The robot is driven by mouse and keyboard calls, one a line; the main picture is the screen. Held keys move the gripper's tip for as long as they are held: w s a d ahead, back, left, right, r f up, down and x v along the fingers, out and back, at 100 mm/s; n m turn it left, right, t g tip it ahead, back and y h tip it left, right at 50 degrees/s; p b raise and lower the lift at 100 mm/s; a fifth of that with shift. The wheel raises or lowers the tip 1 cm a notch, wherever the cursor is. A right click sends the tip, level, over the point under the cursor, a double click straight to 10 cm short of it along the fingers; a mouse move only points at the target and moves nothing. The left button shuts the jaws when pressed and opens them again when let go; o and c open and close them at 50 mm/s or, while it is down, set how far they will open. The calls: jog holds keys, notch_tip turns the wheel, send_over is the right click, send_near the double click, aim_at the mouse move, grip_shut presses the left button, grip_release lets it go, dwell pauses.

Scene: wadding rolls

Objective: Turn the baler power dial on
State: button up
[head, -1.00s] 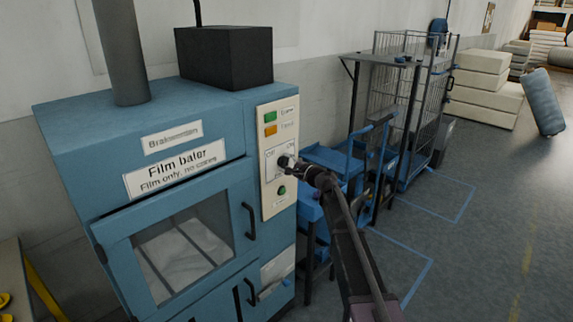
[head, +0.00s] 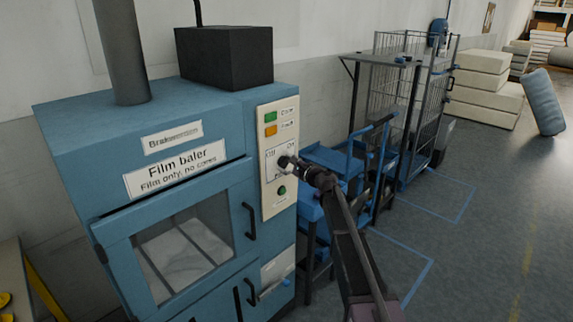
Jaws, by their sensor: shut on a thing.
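The blue film baler (head: 75,120) stands at the left with a cream control panel (head: 268,205) on its right front. The power dial sits in the middle of the panel, on a white label with "Off" at left and "On" at right. My gripper (head: 287,162) is at the dial and shut on it. The fingers cover most of the dial, so its pointer cannot be read. A green light and an orange light are above it, and a green button (head: 281,190) is just below.
A blue cart (head: 335,160) and a wire cage trolley (head: 400,110) stand right of the baler. A black box (head: 225,57) and a grey pipe (head: 120,50) are on top of the baler. White stacked blocks (head: 485,80) and a blue-grey roll (head: 542,102) are farther back. The floor at right is clear.

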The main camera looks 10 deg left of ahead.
jog(key=o, duration=1.1)
jog(key=shift+a, duration=0.1)
jog(key=v, duration=1.2)
jog(key=shift+s, duration=0.1)
